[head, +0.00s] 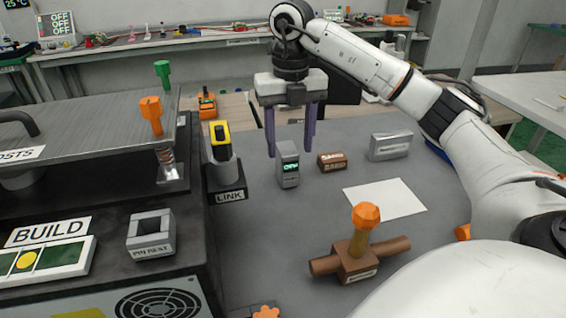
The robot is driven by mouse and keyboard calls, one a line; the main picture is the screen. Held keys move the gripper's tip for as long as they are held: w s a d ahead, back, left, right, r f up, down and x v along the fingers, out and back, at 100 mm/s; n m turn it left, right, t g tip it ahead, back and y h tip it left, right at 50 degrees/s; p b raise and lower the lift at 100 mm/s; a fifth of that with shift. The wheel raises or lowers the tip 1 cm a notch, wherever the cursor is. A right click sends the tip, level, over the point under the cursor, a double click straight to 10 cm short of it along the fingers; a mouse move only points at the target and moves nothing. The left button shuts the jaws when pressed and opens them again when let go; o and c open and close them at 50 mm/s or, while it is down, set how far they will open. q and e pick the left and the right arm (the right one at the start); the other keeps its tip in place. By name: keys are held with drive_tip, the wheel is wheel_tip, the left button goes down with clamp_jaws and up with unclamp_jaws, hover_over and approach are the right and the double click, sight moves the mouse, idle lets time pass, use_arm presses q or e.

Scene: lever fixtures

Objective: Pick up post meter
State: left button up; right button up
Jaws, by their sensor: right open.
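A small upright grey device with a lit green display (288,168), which looks like the post meter, stands on the grey table surface. Its label is too small to read. My right gripper (290,150) points down over it, open, with one purple finger on each side of the device's upper part in this view. Whether the fingers touch it or sit a little behind it cannot be told. Nothing is seen held. My left gripper is not in view.
A brown labelled block (332,162) and a silver box (390,146) stand to the right. The yellow-topped LINK fixture (222,165) stands close on the left. White paper (386,199) and a brown lever piece with orange knob (358,255) lie nearer. Bare table lies between.

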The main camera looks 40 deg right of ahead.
sight(287, 163)
drive_tip(key=f, duration=0.6)
drive_tip(key=shift+w+a, duration=0.15)
drive_tip(key=shift+w, duration=0.05)
clamp_jaws()
